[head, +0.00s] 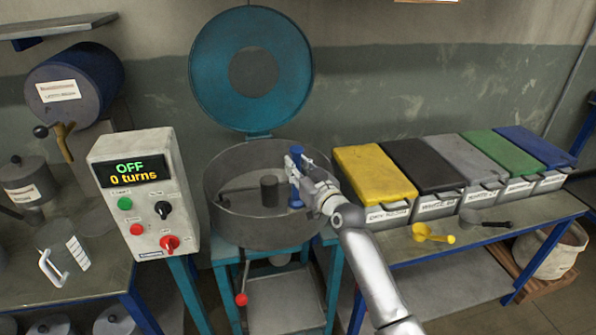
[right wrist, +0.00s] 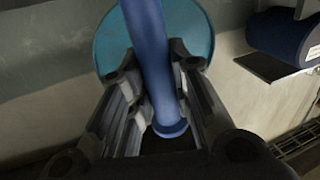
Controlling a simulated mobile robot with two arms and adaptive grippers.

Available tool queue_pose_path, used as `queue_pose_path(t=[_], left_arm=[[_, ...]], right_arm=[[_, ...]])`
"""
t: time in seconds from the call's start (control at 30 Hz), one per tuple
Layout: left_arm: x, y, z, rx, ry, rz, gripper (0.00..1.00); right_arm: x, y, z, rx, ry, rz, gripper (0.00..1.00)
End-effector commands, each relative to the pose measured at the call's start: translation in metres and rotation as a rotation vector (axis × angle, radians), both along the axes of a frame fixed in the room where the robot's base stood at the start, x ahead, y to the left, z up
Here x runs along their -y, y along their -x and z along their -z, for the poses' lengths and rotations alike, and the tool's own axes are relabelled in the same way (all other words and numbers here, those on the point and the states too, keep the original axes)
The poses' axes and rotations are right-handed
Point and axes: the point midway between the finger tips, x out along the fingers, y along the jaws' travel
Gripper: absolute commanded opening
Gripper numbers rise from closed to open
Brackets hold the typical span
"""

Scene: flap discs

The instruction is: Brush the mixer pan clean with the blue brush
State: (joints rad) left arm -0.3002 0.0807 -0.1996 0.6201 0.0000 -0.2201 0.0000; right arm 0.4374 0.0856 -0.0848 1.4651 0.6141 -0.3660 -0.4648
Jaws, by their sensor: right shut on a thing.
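The mixer pan (head: 240,228) is a round grey metal pan on a teal stand, with a dark central hub (head: 269,190) and a mixing arm inside. Its teal lid (head: 214,62) stands open behind it. My right gripper (head: 297,180) is over the right part of the pan, shut on the blue brush (head: 295,194), which stands roughly upright. In the right wrist view the blue handle (right wrist: 148,50) passes between the fingers. Whether the brush's lower end touches the pan floor cannot be told. My left gripper is not in view.
A control box (head: 138,210) reading "OFF 0 turns" stands left of the pan. On the right bench are lidded bins, the nearest with a yellow lid (head: 374,172), a yellow scoop (head: 432,234) and a dark scoop (head: 484,223). A measuring jug (head: 62,252) stands at the left.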

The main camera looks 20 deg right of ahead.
Motion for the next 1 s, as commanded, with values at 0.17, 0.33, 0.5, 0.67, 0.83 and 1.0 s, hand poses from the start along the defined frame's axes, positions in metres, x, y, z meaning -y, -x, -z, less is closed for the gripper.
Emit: queue_pose_path(t=[0.17,0.33,0.5,0.67,0.83,1.0], left_arm=[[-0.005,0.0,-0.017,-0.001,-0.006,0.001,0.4],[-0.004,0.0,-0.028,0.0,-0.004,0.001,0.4],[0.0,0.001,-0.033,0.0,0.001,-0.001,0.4],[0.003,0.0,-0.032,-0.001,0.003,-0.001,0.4],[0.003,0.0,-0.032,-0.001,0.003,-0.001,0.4],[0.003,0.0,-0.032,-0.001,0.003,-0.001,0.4]], right_arm=[[0.002,-0.004,-0.021,0.002,0.003,0.003,0.0],[0.003,-0.007,-0.036,0.001,0.002,0.005,0.0],[0.003,-0.008,-0.043,0.001,0.002,0.005,0.0],[0.003,-0.008,-0.042,0.001,0.002,0.005,0.0],[0.003,-0.008,-0.042,0.001,0.002,0.005,0.0],[0.003,-0.008,-0.042,0.001,0.002,0.005,0.0]])
